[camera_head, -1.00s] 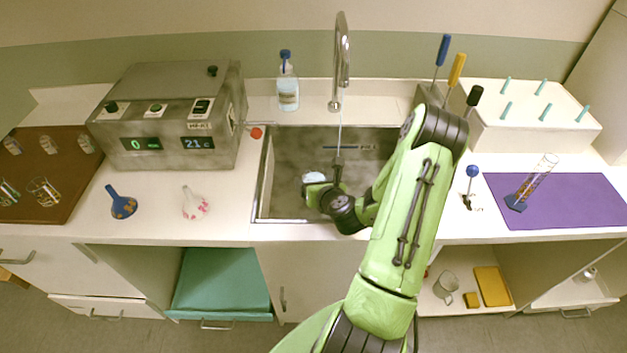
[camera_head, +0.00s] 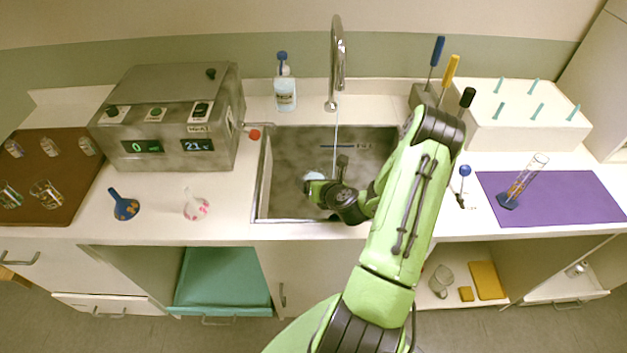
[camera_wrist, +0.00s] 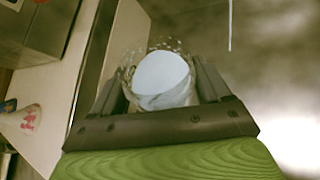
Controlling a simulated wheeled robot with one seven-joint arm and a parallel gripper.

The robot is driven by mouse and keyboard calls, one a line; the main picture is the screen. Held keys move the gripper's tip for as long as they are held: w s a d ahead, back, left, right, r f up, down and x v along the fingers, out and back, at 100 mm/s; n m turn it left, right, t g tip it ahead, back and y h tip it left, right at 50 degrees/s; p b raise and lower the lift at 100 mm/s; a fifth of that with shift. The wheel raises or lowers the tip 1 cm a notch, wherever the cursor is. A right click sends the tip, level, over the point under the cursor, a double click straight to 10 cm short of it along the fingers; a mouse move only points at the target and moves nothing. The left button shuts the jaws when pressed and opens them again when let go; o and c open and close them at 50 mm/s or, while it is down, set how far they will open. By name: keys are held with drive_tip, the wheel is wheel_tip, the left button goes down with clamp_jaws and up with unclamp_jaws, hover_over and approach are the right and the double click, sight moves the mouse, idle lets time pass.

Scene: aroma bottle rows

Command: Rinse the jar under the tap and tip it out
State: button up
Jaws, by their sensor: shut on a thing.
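My gripper (camera_head: 318,186) is over the sink (camera_head: 264,180), shut on a clear jar (camera_wrist: 165,85). In the wrist view the jar sits between the two fingers, with a pale, whitish round surface facing the camera and droplets around its rim. In the head view only a small pale part of the jar (camera_head: 313,175) shows beside the gripper. The tap (camera_head: 337,62) stands behind the sink and a thin stream of water (camera_head: 336,135) runs from it. In the wrist view the stream (camera_wrist: 230,25) is to the right of the jar, apart from it.
A grey heater box (camera_head: 170,115) with a red-tipped lever (camera_head: 254,134) stands left of the sink. Screwdrivers (camera_head: 450,72) stand at the right rear.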

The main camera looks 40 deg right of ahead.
sight(316, 172)
drive_tip(key=shift+d+f+p, duration=0.1)
drive_tip(key=shift+d+p, duration=0.2)
drive_tip(key=shift+p, duration=0.1)
drive_tip(key=shift+d+f+m+y+p, duration=0.2)
drive_tip(key=shift+d+m+y+p, duration=0.1)
drive_tip(key=shift+m+y, duration=0.15)
drive_tip(key=shift+w+d, duration=0.1)
drive_tip(key=shift+d, duration=0.05)
drive_tip(key=shift+d+r+y+p, duration=0.15)
drive_tip(key=shift+y+p, duration=0.2)
drive_tip(key=shift+p, duration=0.2)
drive_tip(key=shift+d+r+m+y+p, duration=0.2)
drive_tip(key=shift+d+m+y+p, duration=0.15)
drive_tip(key=shift+m+p, duration=0.15)
drive_tip(key=shift+r+y, duration=0.1)
drive_tip(key=shift+y, duration=0.25)
drive_tip(key=shift+d+r+m+g+y+p, duration=0.1)
drive_tip(key=shift+r+m+g+y+p, duration=0.25)
drive_tip(key=shift+p, duration=0.7)
drive_tip(key=shift+d+r+m+g+y+p, duration=0.15)
drive_tip(key=shift+m+y+p, duration=0.4)
drive_tip(key=shift+p, duration=0.5)
drive_tip(key=shift+r, duration=0.1)
drive_tip(key=shift+w+r+m+y+p, duration=0.1)
drive_tip(key=shift+r+m+y+p, duration=0.2)
drive_tip(key=shift+y+p, duration=0.25)
